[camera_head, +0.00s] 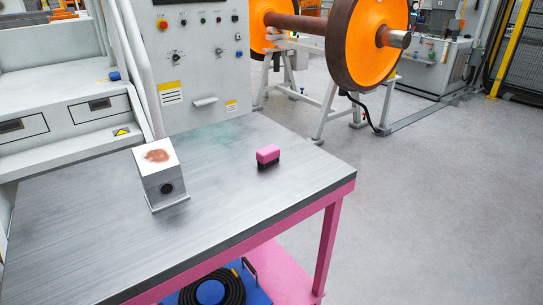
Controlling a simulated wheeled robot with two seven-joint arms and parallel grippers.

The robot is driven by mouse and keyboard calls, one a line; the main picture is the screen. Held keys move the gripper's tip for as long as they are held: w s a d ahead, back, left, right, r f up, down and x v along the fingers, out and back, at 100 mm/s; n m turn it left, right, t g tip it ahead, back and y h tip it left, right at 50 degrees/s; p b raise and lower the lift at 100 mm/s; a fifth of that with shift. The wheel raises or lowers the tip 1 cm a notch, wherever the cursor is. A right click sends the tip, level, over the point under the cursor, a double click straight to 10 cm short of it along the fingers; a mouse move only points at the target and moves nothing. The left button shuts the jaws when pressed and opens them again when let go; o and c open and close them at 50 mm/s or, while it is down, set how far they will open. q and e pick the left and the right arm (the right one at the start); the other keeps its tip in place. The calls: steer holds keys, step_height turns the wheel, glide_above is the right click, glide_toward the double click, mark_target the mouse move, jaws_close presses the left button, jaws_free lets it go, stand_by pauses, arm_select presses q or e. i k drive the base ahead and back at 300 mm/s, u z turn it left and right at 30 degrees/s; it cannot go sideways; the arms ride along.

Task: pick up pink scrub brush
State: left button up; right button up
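The pink scrub brush (268,155) is a small block with a pink top and a dark underside. It rests on the grey metal tabletop (230,208), right of the middle and near the table's right end. Nothing touches it and it is in full view. Neither of my grippers shows in the head view.
A grey metal block (163,178) with a reddish patch on top stands left of the brush. A control cabinet (195,65) rises behind the table. An orange wheelset (362,45) on white stands is behind right. The tabletop around the brush is clear.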

mark_target(267, 157)
steer(key=z, duration=1.85)
steer(key=i, duration=2.05)
steer(key=u, duration=2.95)
